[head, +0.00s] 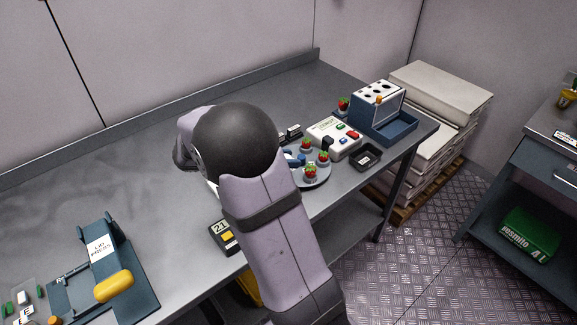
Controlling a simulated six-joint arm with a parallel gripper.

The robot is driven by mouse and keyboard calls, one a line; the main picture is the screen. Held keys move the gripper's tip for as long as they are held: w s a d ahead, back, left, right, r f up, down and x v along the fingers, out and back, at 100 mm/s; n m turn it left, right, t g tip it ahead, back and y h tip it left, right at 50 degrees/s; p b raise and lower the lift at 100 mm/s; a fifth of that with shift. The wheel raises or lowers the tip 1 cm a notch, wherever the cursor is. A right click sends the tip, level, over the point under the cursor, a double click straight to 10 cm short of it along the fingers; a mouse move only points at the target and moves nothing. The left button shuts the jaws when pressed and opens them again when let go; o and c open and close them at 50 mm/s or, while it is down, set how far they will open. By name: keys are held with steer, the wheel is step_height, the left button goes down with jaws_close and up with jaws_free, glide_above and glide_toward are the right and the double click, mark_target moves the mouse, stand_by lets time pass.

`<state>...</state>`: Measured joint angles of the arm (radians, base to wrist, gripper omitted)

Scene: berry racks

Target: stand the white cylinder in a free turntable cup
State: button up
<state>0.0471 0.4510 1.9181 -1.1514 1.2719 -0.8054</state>
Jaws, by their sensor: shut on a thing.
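The round grey turntable (318,182) is partly hidden behind my arm. Strawberries stand on its visible side: one at the back (306,145), one at the right (323,158) and one at the front (310,173). A small blue part (301,160) shows near its middle; I cannot tell what it is. My arm covers the turntable's left side, so I cannot tell which cups there are free. I cannot make out the white cylinder. My gripper is hidden behind my own arm.
Right of the turntable are a white control box (335,138) with coloured buttons, a small black tray (366,157) and a blue-and-white rack (378,105). A yellow-handled press (114,286) stands at the front left. The table (130,190) is bare at the left middle.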

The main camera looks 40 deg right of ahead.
steer(key=w+d+p, duration=0.1)
steer(key=w+d, duration=0.1)
steer(key=w, duration=0.2)
steer(key=w+d+f+n+t+p, duration=0.1)
steer(key=w+d, duration=0.2)
steer(key=w+d+f+n+t+p, duration=0.1)
steer(key=w+d+p, duration=0.1)
steer(key=w+d, duration=0.1)
steer(key=shift+w+d+f, duration=0.2)
steer(key=shift+w, duration=0.6)
steer(key=shift+f, duration=0.2)
steer(key=shift+f+b, duration=1.85)
steer(key=shift+f, duration=0.5)
steer(key=shift+f, duration=0.25)
steer(key=o, duration=1.1)
